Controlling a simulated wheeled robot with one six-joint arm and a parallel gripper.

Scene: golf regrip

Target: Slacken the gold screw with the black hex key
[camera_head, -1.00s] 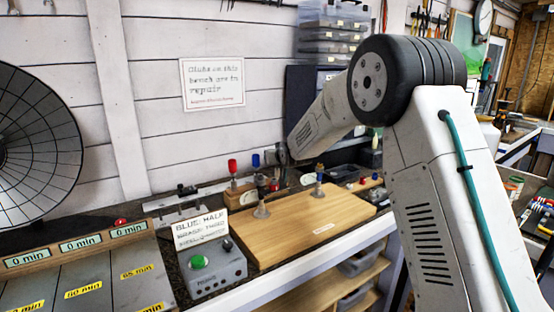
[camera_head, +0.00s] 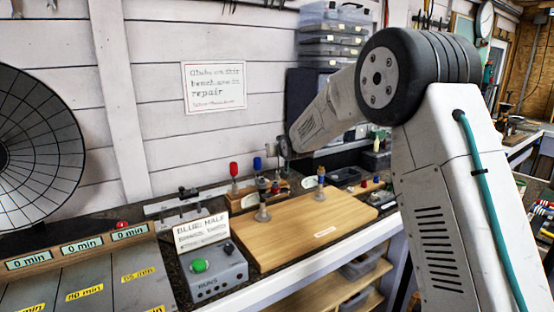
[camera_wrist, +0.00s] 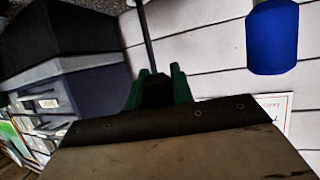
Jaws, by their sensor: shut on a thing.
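My gripper (camera_wrist: 159,84) shows in the wrist view with its green fingertips closed around a thin dark rod. The rod, which looks like the black hex key (camera_wrist: 146,35), extends up out of the picture. In the head view the end of my arm is above the back of the wooden board (camera_head: 290,240), and the key is too small to make out. I cannot pick out the gold screw itself.
A red handle (camera_head: 233,170) and a blue handle (camera_head: 257,163) stand upright behind the board; a blue handle (camera_wrist: 271,38) is at the wrist view's upper right. A grey box with a green button (camera_head: 215,270) and sign stands left of the board. The board's front is clear.

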